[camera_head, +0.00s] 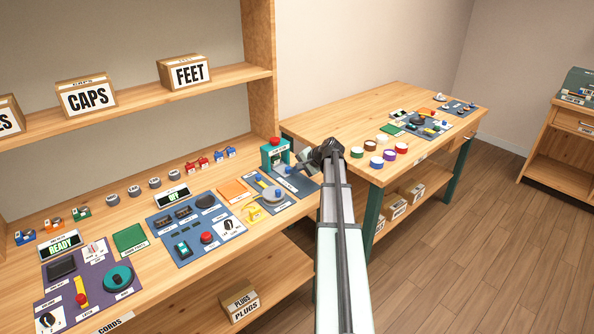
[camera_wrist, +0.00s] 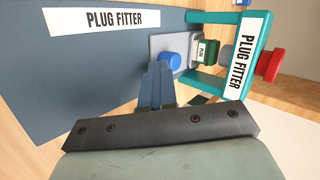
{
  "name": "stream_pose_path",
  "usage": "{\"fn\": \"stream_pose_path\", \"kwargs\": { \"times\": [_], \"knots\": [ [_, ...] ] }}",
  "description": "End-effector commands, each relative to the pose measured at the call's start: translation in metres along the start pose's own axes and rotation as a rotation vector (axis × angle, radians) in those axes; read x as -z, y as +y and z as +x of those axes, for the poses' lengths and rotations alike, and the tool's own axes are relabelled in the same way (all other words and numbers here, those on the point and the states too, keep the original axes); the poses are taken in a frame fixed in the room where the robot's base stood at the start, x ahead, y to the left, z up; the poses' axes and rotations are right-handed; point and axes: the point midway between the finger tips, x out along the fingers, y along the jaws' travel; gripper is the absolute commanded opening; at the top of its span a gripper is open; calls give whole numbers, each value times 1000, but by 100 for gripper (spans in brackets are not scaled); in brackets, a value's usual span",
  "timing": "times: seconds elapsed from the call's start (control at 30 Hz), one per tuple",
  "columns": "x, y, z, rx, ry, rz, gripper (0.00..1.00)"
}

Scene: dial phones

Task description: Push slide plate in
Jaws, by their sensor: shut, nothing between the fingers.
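The plug fitter, a teal frame (camera_wrist: 256,50) with a red knob (camera_wrist: 268,65), stands at the right of the wrist view. It also shows in the head view (camera_head: 265,158). The grey slide plate (camera_wrist: 160,43) lies on the dark blue panel at the frame's opening. It carries a round blue knob (camera_wrist: 170,60) and a green block labelled PLUG (camera_wrist: 206,52), which lies within the frame's opening. My gripper (camera_wrist: 159,66) is shut and empty, its tips right beside the blue knob; I cannot tell whether they touch. In the head view my arm hides part of this.
A dial unit (camera_head: 274,195) sits on the panel left of my gripper. More panels, a green mat (camera_head: 130,238) and small parts cover the bench leftward. A second table (camera_head: 340,118) with several coloured cups stands behind and right of my arm. Open floor lies right.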

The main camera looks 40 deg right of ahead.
Motion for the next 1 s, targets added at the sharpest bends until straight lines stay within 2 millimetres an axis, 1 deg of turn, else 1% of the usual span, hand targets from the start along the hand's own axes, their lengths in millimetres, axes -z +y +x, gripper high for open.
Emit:
{"fn": "stream_pose_path", "kwargs": {
  "times": [0.07,0.17,0.33,0.5,0.7,0.9,1.0],
  "knots": [
    [0,1,-1,5,0,1,0],
    [0,9,-11,3,1,1,0],
    [-1,30,-35,2,3,2,0],
    [0,27,-71,2,3,0,0],
    [0,27,-104,1,3,0,0],
    [0,27,-124,1,2,0,0],
    [0,27,-129,0,1,0,0]
  ]
}}
